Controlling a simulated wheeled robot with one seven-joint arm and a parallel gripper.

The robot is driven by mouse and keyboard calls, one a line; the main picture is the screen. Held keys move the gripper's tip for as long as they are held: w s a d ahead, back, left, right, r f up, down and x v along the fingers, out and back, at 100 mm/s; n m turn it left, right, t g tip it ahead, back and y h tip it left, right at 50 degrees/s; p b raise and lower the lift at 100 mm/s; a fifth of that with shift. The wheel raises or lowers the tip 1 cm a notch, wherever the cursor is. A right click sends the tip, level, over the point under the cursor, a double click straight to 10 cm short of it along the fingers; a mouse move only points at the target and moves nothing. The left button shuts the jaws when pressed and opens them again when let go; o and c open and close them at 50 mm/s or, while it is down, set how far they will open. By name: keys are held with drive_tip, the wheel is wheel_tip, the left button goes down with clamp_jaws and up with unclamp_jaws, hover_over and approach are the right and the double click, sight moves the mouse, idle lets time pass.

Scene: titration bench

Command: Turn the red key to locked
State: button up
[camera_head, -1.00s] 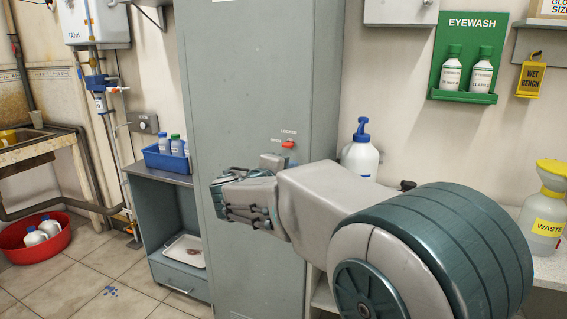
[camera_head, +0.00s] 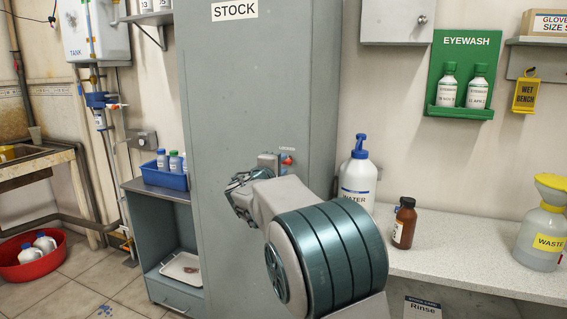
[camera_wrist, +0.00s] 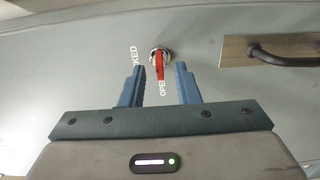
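The red key (camera_wrist: 159,66) sits in a round lock on the grey cabinet door (camera_head: 225,120). In the wrist view its red tab points down toward the word OPEN, with a word ending in KED to its left. The key also shows small in the head view (camera_head: 287,161), just above my arm. My gripper (camera_wrist: 158,72) is open, with one blue finger on each side of the key; the fingers appear apart from it. In the head view my gripper (camera_head: 240,180) is partly hidden by my own wrist and arm.
A door handle (camera_wrist: 285,55) on a plate is right of the key in the wrist view. A white water bottle (camera_head: 357,185) and a brown bottle (camera_head: 404,222) stand on the bench (camera_head: 450,250) right of the cabinet. A blue bin (camera_head: 163,178) of bottles is at the left.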

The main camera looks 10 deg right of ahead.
drive_tip(key=shift+x, duration=1)
drive_tip(key=shift+c, duration=0.3)
clamp_jaws()
